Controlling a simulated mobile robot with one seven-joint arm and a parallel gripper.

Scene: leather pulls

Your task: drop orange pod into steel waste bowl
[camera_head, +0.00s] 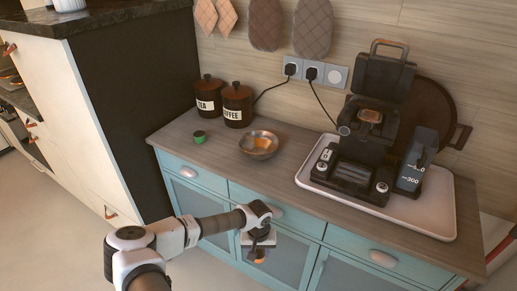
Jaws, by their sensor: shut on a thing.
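The steel waste bowl (246,148) stands upright on the wooden counter, near its middle. An orange patch shows inside the bowl; I cannot tell whether it is a thing lying there or a reflection. My gripper (261,256) points down in front of the blue cabinet doors, nearer to me than the bowl and below it in the picture. It is shut on the orange pod (261,261), of which only a small orange part shows at the fingertips. The gripper and pod are apart from the bowl.
A small green pod or cup (199,137) stands left of the bowl. Tea (209,95) and coffee (237,104) canisters stand behind. A white tray (435,221) with a black coffee machine (358,150) and water tank (414,163) fills the right. The counter's front edge (300,209) is clear.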

